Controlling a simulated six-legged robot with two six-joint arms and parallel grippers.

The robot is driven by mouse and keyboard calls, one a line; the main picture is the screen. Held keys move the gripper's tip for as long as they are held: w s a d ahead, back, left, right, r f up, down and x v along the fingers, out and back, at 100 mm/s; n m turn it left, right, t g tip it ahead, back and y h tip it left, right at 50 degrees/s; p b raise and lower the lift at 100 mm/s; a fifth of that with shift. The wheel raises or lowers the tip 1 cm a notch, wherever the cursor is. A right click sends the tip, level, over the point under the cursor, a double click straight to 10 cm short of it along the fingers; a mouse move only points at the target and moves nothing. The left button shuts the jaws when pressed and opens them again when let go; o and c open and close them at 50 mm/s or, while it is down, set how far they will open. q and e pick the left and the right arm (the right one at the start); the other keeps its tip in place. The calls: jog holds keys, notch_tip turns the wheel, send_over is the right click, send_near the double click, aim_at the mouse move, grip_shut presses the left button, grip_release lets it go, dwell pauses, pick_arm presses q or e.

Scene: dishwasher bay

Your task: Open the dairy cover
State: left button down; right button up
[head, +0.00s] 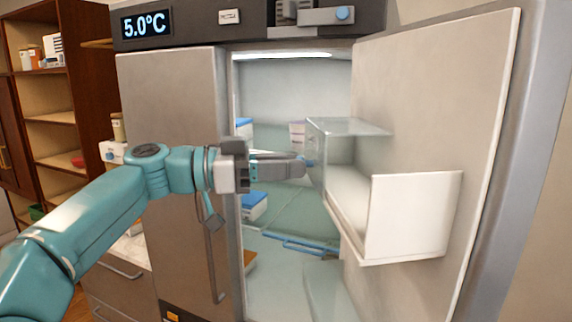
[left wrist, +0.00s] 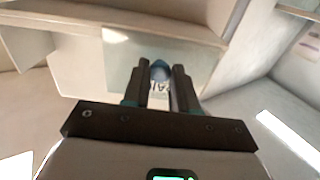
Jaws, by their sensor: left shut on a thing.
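The dairy cover (head: 316,145) is a clear panel on the shelf of the open right fridge door, its front upright below a clear top. It has a small blue knob (head: 311,162), which also shows in the left wrist view (left wrist: 160,70). In that view the cover (left wrist: 118,62) is a pale, see-through panel with lettering partly hidden by the fingers. My left gripper (head: 303,166) reaches in from the left, level, and is shut on the knob, with one finger on each side of it (left wrist: 160,82). My right gripper is not in view.
The white door bin (head: 415,217) sits at the near end of the shelf. The right fridge door (head: 440,100) stands open. The left door (head: 180,110) is shut, with a long handle (head: 213,260) below my arm. Blue-lidded boxes (head: 254,206) stand inside the fridge.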

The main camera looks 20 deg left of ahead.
pick_arm(q)
jog(key=c, duration=0.9)
grip_release()
jog(key=shift+r, duration=0.1)
jog(key=b+v, duration=0.2)
jog(key=v, duration=1.4)
jog(key=shift+a, duration=0.2)
jog(key=shift+s, duration=0.1)
